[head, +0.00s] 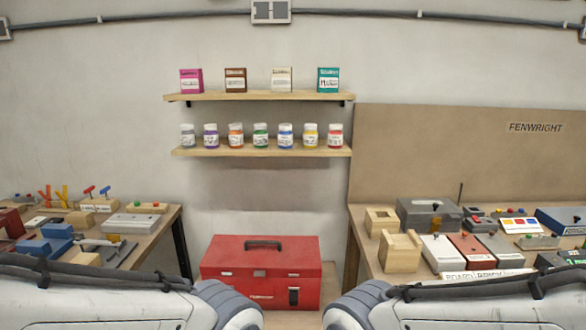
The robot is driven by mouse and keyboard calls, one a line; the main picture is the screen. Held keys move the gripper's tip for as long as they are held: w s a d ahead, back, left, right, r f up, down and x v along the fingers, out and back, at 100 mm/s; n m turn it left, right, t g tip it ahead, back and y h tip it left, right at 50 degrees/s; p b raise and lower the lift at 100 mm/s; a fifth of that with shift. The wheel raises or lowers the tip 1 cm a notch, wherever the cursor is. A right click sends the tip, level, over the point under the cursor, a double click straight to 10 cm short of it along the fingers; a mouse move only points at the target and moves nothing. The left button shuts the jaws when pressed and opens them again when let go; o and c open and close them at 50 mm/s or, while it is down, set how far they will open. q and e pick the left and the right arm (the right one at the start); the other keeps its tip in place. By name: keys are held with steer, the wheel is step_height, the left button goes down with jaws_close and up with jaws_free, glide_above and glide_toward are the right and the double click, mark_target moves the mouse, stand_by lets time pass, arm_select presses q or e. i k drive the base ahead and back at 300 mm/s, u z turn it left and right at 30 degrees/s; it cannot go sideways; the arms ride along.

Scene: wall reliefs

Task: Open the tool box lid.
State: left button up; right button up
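The red tool box (225,286) stands low against the wall between two tables, in the middle of the head view. Its lid (222,258) looks closed, with a dark handle (264,245) on top and pale latches along the front seam. My two arms come in from the lower left and lower right, in front of and below the tool box. Neither gripper shows; both are outside the frame. The lower part of the box's front is partly hidden near my arms.
The left table (160,221) and right table (356,228) carry many small boxes and tools. Above the tool box, two wooden shelves hold small cartons (235,79) on the upper and several jars (261,138) on the lower. The wall directly above the tool box is clear.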

mark_target(258, 255)
steer(key=u, duration=0.2)
steer(key=i, duration=1.2)
steer(key=u, duration=0.15)
